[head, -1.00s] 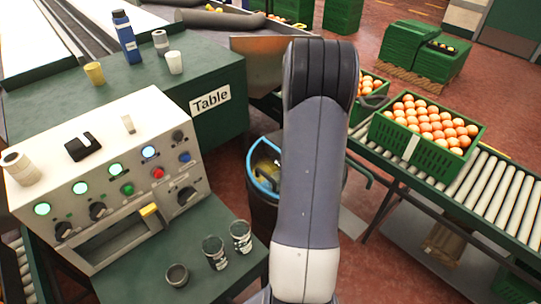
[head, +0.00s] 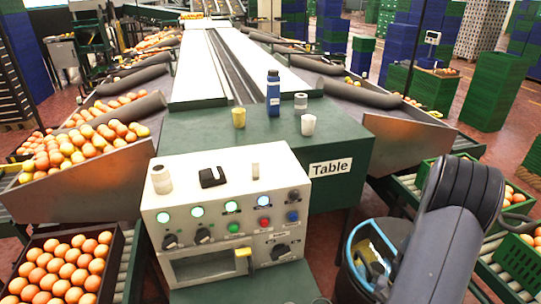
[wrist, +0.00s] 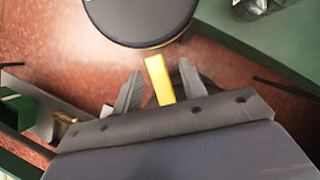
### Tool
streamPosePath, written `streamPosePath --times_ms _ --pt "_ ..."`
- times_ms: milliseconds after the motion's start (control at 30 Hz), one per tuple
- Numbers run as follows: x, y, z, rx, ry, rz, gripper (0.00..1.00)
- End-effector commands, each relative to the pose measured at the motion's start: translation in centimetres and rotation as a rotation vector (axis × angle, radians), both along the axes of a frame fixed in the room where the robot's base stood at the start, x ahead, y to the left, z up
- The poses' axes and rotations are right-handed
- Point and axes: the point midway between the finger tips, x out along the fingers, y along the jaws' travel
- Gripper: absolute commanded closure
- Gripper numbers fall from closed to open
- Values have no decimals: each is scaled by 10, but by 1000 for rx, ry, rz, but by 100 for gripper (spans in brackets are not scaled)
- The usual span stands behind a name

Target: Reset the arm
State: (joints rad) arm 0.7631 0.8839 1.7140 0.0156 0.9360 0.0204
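My arm (head: 447,235) shows at the lower right of the head view; my gripper is out of that view. In the wrist view my gripper (wrist: 161,88) has its two grey fingers spread apart, pointing over the red floor. A yellow bar (wrist: 160,80) shows between the fingers. There is a gap between it and the left finger, and I cannot tell whether it touches the right one or belongs to the gripper.
The control panel (head: 222,184) stands in front of the green table (head: 345,137), which holds a blue bottle (head: 273,95) and cups. A black bin (head: 352,262) is left of my arm. An orange crate (head: 116,262) is at lower left. A dark round form (wrist: 140,20) tops the wrist view.

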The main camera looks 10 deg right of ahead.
Motion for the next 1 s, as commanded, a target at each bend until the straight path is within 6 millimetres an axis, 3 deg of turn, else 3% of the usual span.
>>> streamPosePath --times_ms 433,667,1000 --pt "1 -4 6 -2 -1 54 60" --pt "10 -13 37 -4 -3 52 60" --pt "29 -31 99 -4 -4 52 60"
